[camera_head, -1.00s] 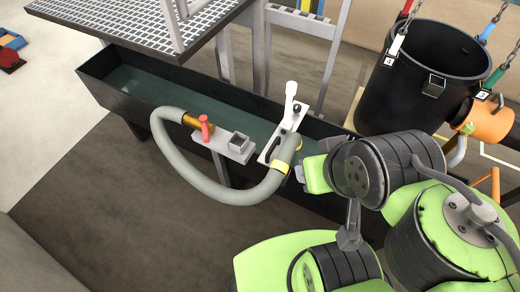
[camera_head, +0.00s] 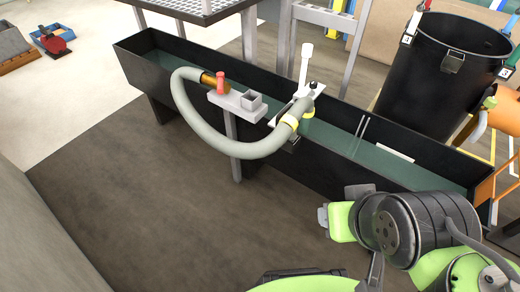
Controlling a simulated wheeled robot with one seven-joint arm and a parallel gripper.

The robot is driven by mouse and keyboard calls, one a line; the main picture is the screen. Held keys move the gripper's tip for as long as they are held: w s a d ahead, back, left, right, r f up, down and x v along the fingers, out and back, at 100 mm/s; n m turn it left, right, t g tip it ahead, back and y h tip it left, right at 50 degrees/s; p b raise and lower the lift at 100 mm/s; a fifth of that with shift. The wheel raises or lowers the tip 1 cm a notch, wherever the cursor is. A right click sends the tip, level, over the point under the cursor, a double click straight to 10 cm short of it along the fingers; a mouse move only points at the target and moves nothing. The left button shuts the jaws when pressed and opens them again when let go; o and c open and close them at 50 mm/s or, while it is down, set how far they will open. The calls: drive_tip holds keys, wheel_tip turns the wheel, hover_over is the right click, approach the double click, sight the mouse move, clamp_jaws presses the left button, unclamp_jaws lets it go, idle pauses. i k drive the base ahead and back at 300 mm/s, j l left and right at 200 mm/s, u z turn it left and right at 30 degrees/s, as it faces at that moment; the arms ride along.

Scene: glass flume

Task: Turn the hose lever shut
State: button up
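A grey hose (camera_head: 225,146) curves in a loop in front of the long black flume trough (camera_head: 330,170). Its left end has an orange-brown fitting (camera_head: 207,80) by a short red handle (camera_head: 220,82) that stands upright on a grey bracket (camera_head: 238,105). Its right end has yellow bands and meets a pale slotted plate (camera_head: 283,108). A white lever (camera_head: 305,62) with a dark pivot stands nearly upright there. I cannot tell which handle is the hose lever. What seems to be my gripper (camera_head: 323,216) is right of and below the hose, touching nothing; its fingers are unclear.
A grated platform (camera_head: 200,8) stands behind the trough. The dark floor (camera_head: 130,190) in front is clear. Red and blue items (camera_head: 52,42) lie far left.

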sight(220, 76)
drive_tip(key=i+j, duration=0.2)
drive_tip(key=j, duration=0.15)
drive_tip(key=i+j, duration=0.2)
drive_tip(key=j, duration=0.15)
drive_tip(key=i+j+z, duration=0.1)
drive_tip(key=j, duration=0.25)
drive_tip(key=i+j, duration=0.3)
drive_tip(key=j, duration=0.1)
